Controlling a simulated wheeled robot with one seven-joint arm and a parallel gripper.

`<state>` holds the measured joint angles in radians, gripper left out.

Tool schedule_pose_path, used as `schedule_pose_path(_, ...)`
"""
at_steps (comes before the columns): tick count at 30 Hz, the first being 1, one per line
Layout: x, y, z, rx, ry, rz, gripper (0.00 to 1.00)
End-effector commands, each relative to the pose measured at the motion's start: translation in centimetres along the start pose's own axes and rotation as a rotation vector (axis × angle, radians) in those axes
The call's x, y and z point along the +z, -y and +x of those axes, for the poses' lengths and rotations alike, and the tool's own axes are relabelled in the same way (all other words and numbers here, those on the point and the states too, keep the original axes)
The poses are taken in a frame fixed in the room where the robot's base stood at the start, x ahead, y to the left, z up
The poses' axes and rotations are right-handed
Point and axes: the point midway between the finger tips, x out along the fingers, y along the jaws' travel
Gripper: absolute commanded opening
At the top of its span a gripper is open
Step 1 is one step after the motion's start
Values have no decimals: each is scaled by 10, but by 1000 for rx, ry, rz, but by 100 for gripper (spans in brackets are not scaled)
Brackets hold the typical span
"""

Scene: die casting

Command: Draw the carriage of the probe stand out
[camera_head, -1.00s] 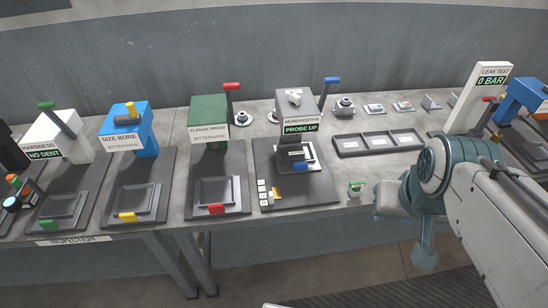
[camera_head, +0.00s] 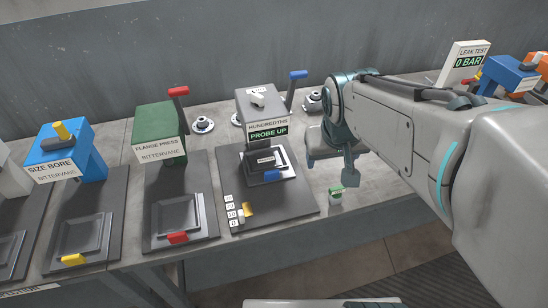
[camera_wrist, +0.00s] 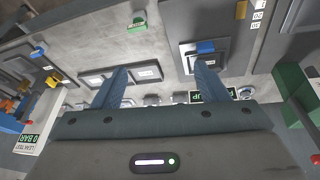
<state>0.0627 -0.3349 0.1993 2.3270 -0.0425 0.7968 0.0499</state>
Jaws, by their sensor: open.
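The probe stand (camera_head: 262,103) is a grey column on a dark base, with signs HUNDREDTHS and PROBE UP and a blue-knobbed lever. Its carriage (camera_head: 287,163) is a small dark plate with a blue tab (camera_head: 271,176) at the front, under the column. In the wrist view, upside down, the blue tab (camera_wrist: 206,47) shows just beyond the tip of the right-hand finger, which hides part of the carriage. My gripper (camera_wrist: 160,67) is open and empty, its fingers wide apart. In the head view my arm comes in from the right, beside the stand. Contact with the tab cannot be told.
A yellow tab (camera_head: 248,209) and small white number tiles lie on the stand's base. A small green-topped piece (camera_head: 336,195) stands at the table edge. The flange press (camera_head: 158,133) with red lever is left, the blue size bore (camera_head: 67,152) further left.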

Motion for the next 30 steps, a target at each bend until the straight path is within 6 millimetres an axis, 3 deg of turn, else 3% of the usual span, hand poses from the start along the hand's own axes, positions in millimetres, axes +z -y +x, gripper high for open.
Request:
schedule_pose_path(1, -10, 14, 37, -7, 2, -28, 67)
schedule_pose_path(6, -49, 57, 101, -57, -20, -98, 67)
schedule_pose_path(9, -65, 78, 128, -93, -32, -121, 67)
schedule_pose_path(15, -83, 102, 154, -142, -47, -138, 67)
schedule_pose_path(22, -86, 108, 173, -149, -48, -140, 67)
schedule_pose_path(30, -87, 116, 227, -150, -46, -142, 67)
